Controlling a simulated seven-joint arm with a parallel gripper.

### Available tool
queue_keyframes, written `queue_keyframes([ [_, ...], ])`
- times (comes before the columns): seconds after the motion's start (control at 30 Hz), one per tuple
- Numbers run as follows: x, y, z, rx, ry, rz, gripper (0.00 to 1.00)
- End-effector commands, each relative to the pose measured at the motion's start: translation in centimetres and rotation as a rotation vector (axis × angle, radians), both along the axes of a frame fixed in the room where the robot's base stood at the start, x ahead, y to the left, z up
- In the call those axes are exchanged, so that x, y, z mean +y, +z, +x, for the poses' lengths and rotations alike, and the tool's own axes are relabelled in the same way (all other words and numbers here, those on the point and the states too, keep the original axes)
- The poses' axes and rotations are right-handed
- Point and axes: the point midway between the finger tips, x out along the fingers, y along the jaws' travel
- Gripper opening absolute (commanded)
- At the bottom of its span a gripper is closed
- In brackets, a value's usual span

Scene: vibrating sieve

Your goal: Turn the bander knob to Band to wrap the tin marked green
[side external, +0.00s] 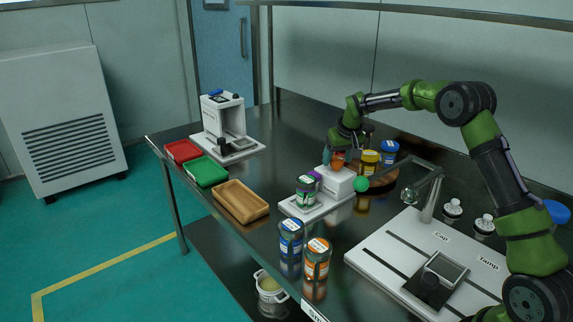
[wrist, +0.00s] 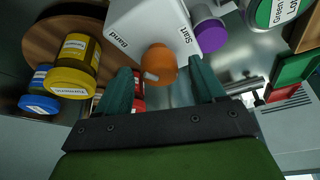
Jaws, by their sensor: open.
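The bander is a white box (side external: 341,182) on a white base; the wrist view shows its top (wrist: 150,25), labelled "Band" at left and "Start" at right. Its orange knob (wrist: 160,64) has a pale mark at its lower left. The knob also shows in the side view (side external: 338,159). My gripper (wrist: 161,76) is open, its teal fingertips on either side of the knob; contact cannot be told. In the side view, my gripper (side external: 335,157) is over the box. The green-labelled tin (side external: 305,193) stands on the bander base, beside a purple part (wrist: 208,34). Its label (wrist: 284,12) reads "Green Lot".
Yellow (side external: 369,163) and blue (side external: 389,151) tins stand on a round wooden stand behind the bander. Blue (side external: 291,238) and orange (side external: 317,260) tins stand in front. Trays (side external: 240,203) line the left edge.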

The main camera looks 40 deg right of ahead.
Motion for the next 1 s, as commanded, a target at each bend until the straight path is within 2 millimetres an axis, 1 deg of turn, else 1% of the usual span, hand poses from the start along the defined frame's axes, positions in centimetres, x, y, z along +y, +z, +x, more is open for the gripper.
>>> queue_keyframes([
  [0.3,-0.07,-0.3,0.13,-0.001,0.0,0.0,0.69],
  [0.33,-0.07,-0.3,0.13,-0.001,0.0,0.0,0.67],
  [0.6,-0.07,-0.28,0.11,-0.001,0.0,0.0,0.26],
  [0.7,-0.07,-0.28,0.11,-0.001,0.0,0.0,0.13],
  [0.8,-0.14,-0.3,0.08,0.0,0.017,-0.001,0.13],
  [1.0,-0.22,-0.33,0.02,0.002,0.116,0.001,0.13],
])
